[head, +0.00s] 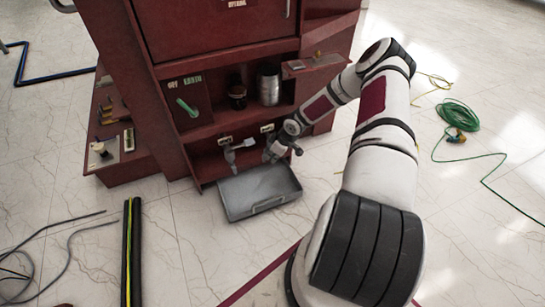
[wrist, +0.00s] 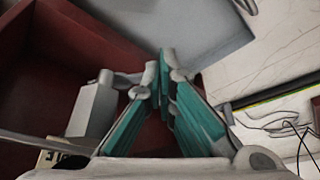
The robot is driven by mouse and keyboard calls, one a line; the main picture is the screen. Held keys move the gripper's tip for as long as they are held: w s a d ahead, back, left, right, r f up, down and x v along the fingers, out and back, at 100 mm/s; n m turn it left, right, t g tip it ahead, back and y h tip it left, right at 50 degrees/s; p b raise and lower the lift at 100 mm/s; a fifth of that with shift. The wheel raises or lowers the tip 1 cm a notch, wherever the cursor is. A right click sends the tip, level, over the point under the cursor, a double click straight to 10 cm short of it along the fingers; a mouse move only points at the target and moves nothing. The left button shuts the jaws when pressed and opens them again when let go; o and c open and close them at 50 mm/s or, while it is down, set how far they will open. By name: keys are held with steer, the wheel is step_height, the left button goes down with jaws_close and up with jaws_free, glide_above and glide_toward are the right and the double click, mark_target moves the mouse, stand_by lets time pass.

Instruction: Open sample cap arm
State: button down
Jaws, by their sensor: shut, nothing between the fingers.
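A small grey fitting with a short light lever (head: 236,153) is mounted in the lower bay of the red cabinet, under a small label. I take it for the sample cap arm, but it is too small to be sure. My gripper (head: 290,152) is in the same bay, to its right, above the tray. In the wrist view a grey block (wrist: 93,108) with a short pin stands left of my gripper (wrist: 166,62). The teal-padded fingers are together at the tips with nothing between them. The left finger partly hides the pin's end; I cannot tell whether they touch.
A grey tray (head: 262,207) lies below the bay. A shelf above holds a dark jar (head: 237,95) and a metal canister (head: 268,87). A green handle (head: 187,107) is on the panel left of them. A green hose (head: 457,115) lies on open floor at right.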

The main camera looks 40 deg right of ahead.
steer(key=shift+w+a, duration=0.65)
steer(key=shift+a, duration=0.25)
steer(key=shift+w+a+b, duration=0.35)
steer(key=shift+w+a, duration=0.25)
steer(key=shift+w, duration=0.05)
